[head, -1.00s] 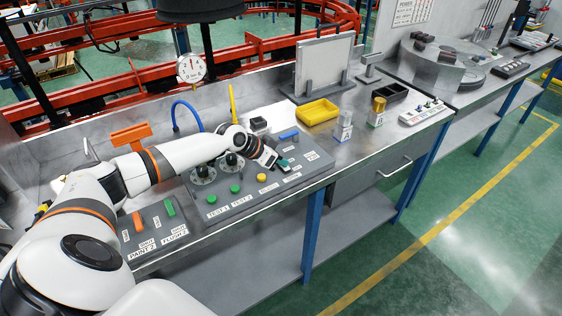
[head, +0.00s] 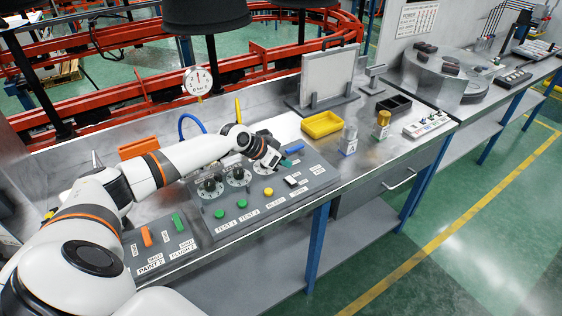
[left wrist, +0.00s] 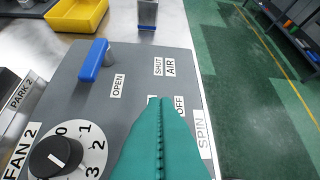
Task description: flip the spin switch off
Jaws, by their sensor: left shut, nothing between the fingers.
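The grey control panel (head: 318,181) has a small dark and white switch (head: 291,181) near its front right part. In the left wrist view, the SPIN label (left wrist: 201,135) and an OFF label (left wrist: 180,106) show, but the teal fingers hide the switch itself. My left gripper (head: 281,160) is shut and empty. It hovers behind and above the switch in the head view, apart from it as far as I can tell. Which way the switch is set is too small to tell. My right gripper is not in view.
Black knobs (left wrist: 56,155), green buttons (head: 242,204) and a yellow button (head: 268,191) sit nearby. A yellow bin (head: 322,124) stands behind the panel, on the bench.

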